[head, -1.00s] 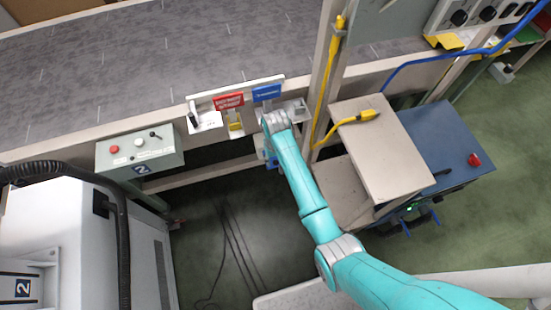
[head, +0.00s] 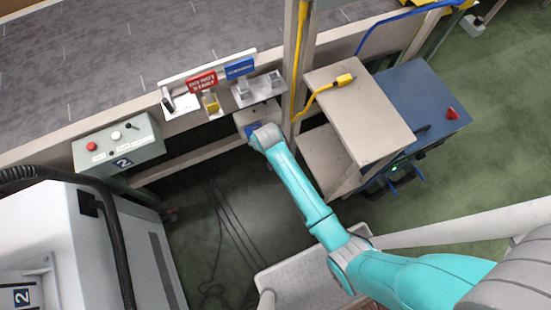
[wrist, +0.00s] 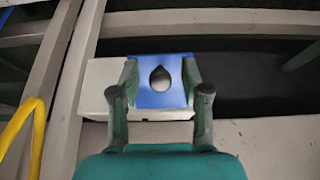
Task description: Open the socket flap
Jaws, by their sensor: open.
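The socket box (head: 268,112) is pale and sits below the conveyor's edge, by the post. Its blue flap (head: 251,129) shows partly beside my gripper (head: 262,138) in the head view. In the wrist view the blue flap (wrist: 149,99) faces me in front of the pale box (wrist: 103,75). A dark teardrop shape is in the middle of the flap; I cannot tell if it is a hole or a knob. My gripper (wrist: 160,78) is open, with one finger at each side of the flap. Contact is not clear. Nothing is held.
Above the box are a blue sign (head: 240,68), a red sign (head: 202,82) and a small shelf (head: 262,91). A post with a yellow cable (head: 296,75) stands close right of the box. A beige cabinet (head: 360,110) is further right. A control box (head: 118,146) is left.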

